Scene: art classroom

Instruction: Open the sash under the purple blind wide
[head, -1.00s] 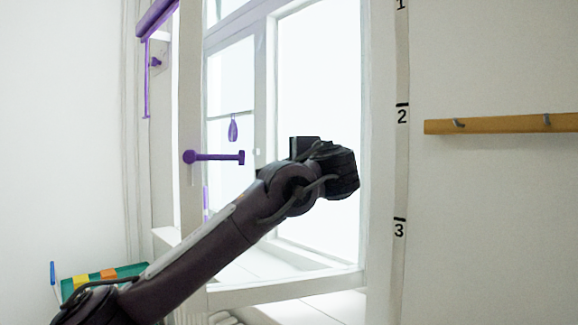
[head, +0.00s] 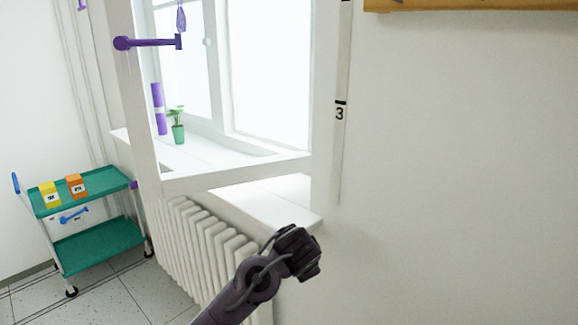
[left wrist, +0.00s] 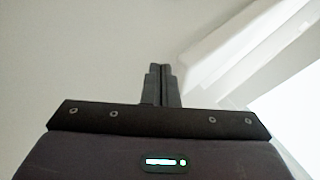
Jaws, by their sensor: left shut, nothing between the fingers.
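The sash (head: 135,110) is a white framed window leaf swung inward into the room, standing open at an angle. Its purple handle (head: 150,43) sits on the free upright at the left. The purple blind is out of view now, though its tassel-like purple pull (head: 181,16) shows at the top. My left arm reaches up from the bottom, and its gripper (left wrist: 161,75) is shut and empty in the left wrist view. In the head view the arm's end is below the sash, in front of the sill's right end, and its fingers are hidden. My right gripper is not in view.
A white radiator (head: 195,240) stands below. A green trolley (head: 95,238) with yellow and orange boxes is at left.

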